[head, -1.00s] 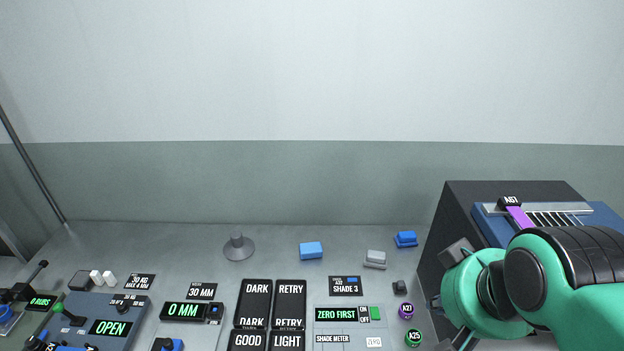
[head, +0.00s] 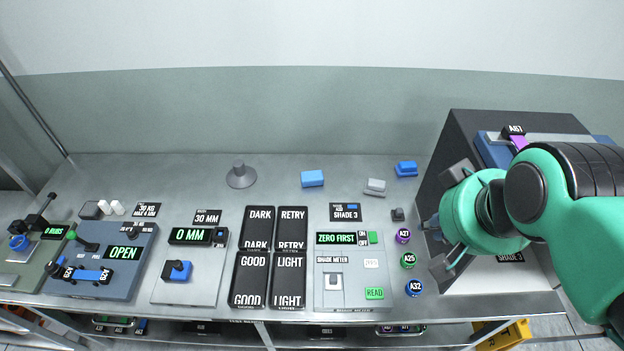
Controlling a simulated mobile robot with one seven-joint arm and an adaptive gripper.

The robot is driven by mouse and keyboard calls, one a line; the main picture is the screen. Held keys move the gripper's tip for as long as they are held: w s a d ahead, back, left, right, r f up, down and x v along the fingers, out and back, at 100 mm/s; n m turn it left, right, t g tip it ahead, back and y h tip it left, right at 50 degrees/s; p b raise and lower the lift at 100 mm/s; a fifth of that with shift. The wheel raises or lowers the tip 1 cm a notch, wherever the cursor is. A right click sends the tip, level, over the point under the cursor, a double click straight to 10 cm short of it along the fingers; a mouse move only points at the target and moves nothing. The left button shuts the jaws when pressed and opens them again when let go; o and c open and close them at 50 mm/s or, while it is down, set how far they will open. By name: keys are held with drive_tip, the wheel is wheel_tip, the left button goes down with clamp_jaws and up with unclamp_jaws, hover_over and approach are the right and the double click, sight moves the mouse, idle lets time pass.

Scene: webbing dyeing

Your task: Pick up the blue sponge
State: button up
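A plain light-blue block (head: 312,178), which looks like the blue sponge, lies at the back middle of the bench in the head view. A smaller, darker blue piece (head: 406,168) lies further right at the back; I cannot tell exactly what it is. My gripper (head: 441,220) is at the right, in front of the dark cabinet, well to the right of the light-blue block. Its fingers are spread apart, with nothing seen between them.
A grey block (head: 375,186) lies between the two blue pieces. A grey cone-shaped stand (head: 241,175) is left of the light-blue block. The dark cabinet (head: 470,150) stands at the right. Panels and the shade meter (head: 345,290) fill the front. Bare bench surrounds the light-blue block.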

drive_tip(key=o, duration=1.5)
drive_tip(key=shift+c, duration=0.2)
drive_tip(key=w+a+f+n+g, duration=0.1)
drive_tip(key=w+a+n, duration=0.25)
drive_tip(key=w, duration=0.65)
drive_tip(key=w+a+f+n+g, duration=0.1)
drive_tip(key=w+a+n, duration=0.25)
drive_tip(key=w, duration=0.75)
drive_tip(key=w+a+f+n+g, duration=0.15)
drive_tip(key=w+n, duration=0.25)
drive_tip(key=w, duration=0.6)
drive_tip(key=w+a+f+n, duration=0.3)
drive_tip(key=w+a+f, duration=0.1)
drive_tip(key=w+f, duration=0.2)
drive_tip(key=w+a+f+n+g, duration=0.1)
drive_tip(key=w+a+f+n, duration=0.2)
drive_tip(key=w+a+f, duration=0.2)
drive_tip(key=w+a+f+n+g, duration=0.1)
drive_tip(key=w+a+f, duration=0.3)
drive_tip(key=w+f, duration=0.4)
wheel_tip(320, 180, down, 4)
drive_tip(key=shift+w+a+f+n+b, duration=0.15)
drive_tip(key=shift+a+n+b, duration=0.25)
drive_tip(key=shift+n, duration=0.5)
